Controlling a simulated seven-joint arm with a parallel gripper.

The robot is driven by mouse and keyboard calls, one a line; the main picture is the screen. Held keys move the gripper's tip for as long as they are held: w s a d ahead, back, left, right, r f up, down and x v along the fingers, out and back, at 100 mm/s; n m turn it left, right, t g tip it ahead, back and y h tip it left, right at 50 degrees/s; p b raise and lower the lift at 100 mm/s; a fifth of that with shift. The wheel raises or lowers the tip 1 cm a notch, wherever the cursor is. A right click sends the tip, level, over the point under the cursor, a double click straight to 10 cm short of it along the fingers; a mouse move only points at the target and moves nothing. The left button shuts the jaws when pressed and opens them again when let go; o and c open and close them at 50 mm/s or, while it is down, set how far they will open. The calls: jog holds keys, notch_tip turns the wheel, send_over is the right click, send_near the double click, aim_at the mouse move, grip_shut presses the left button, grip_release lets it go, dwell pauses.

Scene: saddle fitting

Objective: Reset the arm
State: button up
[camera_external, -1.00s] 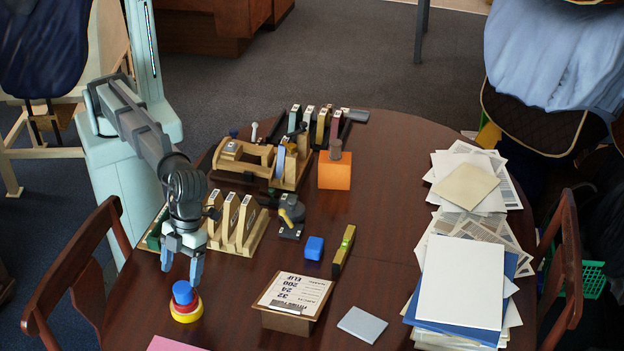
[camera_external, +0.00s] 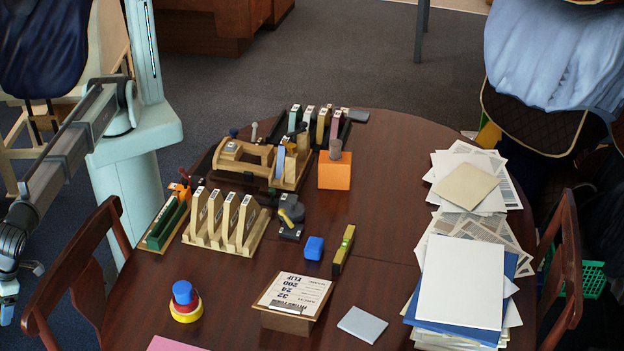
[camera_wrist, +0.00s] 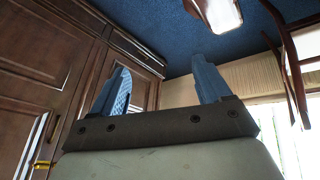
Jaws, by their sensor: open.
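My gripper (camera_wrist: 163,90) is open in the wrist view, with two blue fingers apart and nothing between them. In the external view my gripper (camera_external: 8,300) is at the far left edge, partly cut off, off the table and left of the wooden chair. A stacked toy with a blue top (camera_external: 183,295) and a yellow and red base stands on the table's front left, apart from my gripper.
The round wooden table (camera_external: 385,200) carries a slotted wooden rack (camera_external: 240,245), an orange block (camera_external: 334,171), a blue block (camera_external: 314,248), a clipboard stand (camera_external: 292,300) and paper piles (camera_external: 460,285). A wooden chair (camera_external: 85,265) stands between my gripper and the table.

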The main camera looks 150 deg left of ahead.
jog(key=s+d+f+n+t+y, duration=0.1)
jog(key=s+d+f+y, duration=0.2)
jog(key=f, duration=0.4)
jog(key=s+f+y, duration=0.2)
jog(key=s+f, duration=0.3)
jog(key=f, duration=0.2)
jog(key=s+a+f+n+g+y, duration=0.1)
jog(key=s+a+f+n, duration=0.1)
jog(key=s+a+f, duration=0.6)
jog(key=s+a+f+n+g+y, duration=0.1)
jog(key=s+a+f, duration=0.2)
jog(key=a+f, duration=0.85)
jog(key=s+a+f+n+g+y, duration=0.1)
jog(key=s+a+f+n+y, duration=0.1)
jog(key=s+a+f, duration=0.65)
jog(key=s+a+f+n+g+h, duration=0.1)
jog(key=s+a+f+n, duration=0.3)
jog(key=s+a, duration=0.8)
jog(key=s+a+f+n+g+h, duration=0.2)
jog(key=s+a+f, duration=0.4)
jog(key=s+a, duration=0.6)
jog(key=shift+s+n+g, duration=0.6)
jog(key=shift+s+n, duration=0.45)
jog(key=shift+n, duration=0.25)
jog(key=shift+f, duration=0.1)
